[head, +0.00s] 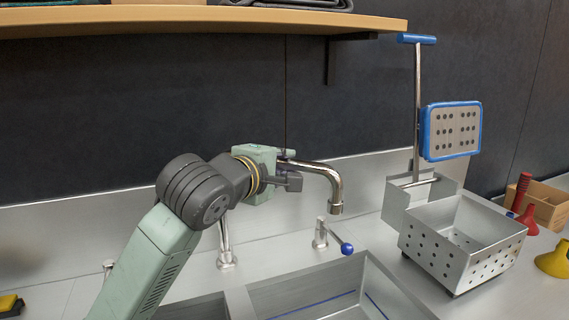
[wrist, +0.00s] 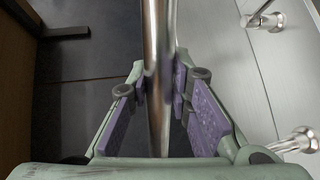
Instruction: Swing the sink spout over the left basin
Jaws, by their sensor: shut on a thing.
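The sink spout (head: 325,172) is a shiny metal tube that bends down at its right end. Its outlet points to the right, on the right basin's side (head: 340,285). My gripper (head: 290,175) is shut on the spout's horizontal part, left of the bend. In the wrist view the spout (wrist: 160,35) runs between the purple pads of my gripper (wrist: 163,88). The left basin (head: 195,308) shows only partly at the bottom, behind my arm. The faucet post (head: 225,240) stands on the rear ledge, its top hidden by my arm.
A tap lever with a blue knob (head: 347,248) stands below the spout outlet. A perforated metal box (head: 470,250) and a stand with a blue-framed plate (head: 452,130) are to the right. A wooden shelf (head: 200,22) hangs above. Black-and-yellow item (head: 10,305) lies far left.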

